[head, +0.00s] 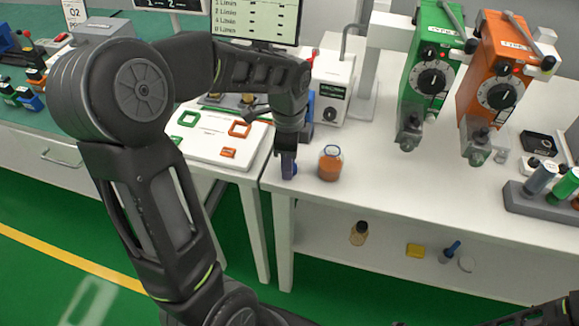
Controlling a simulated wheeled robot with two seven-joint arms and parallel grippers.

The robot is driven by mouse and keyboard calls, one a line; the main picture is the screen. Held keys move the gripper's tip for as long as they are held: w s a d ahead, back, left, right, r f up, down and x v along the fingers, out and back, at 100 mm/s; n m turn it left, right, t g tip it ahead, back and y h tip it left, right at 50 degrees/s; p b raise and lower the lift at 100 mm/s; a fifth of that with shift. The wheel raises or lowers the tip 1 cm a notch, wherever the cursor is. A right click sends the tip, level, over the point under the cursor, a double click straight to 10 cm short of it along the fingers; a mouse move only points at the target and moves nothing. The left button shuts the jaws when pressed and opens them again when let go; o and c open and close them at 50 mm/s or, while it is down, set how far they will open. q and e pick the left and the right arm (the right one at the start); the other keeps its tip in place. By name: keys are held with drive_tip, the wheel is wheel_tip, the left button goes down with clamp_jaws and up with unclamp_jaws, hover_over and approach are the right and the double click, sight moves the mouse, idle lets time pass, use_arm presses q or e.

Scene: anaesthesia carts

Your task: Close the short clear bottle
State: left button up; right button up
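The short clear bottle (330,163) stands upright near the left front corner of the right white table. It holds orange-brown liquid, and a blue ring shows around its neck with no cap visible on top. My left gripper (288,166) points down just left of the bottle, apart from it, low over the table edge. A small blue thing (294,169), perhaps a cap, shows partly behind its fingertips. The fingers overlap from this side, so I cannot tell whether they hold it. My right gripper is out of view.
Green (433,65) and orange (497,75) dial units stand behind and right of the bottle. A grey rack (535,207) with vials is at far right. A lower shelf holds an amber bottle (359,234) and a yellow block (415,250). The tabletop right of the bottle is clear.

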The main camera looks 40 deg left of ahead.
use_arm(q)
clamp_jaws()
drive_tip(key=shift+r, duration=0.1)
wheel_tip(320, 180, up, 10)
idle(0.7)
idle(0.4)
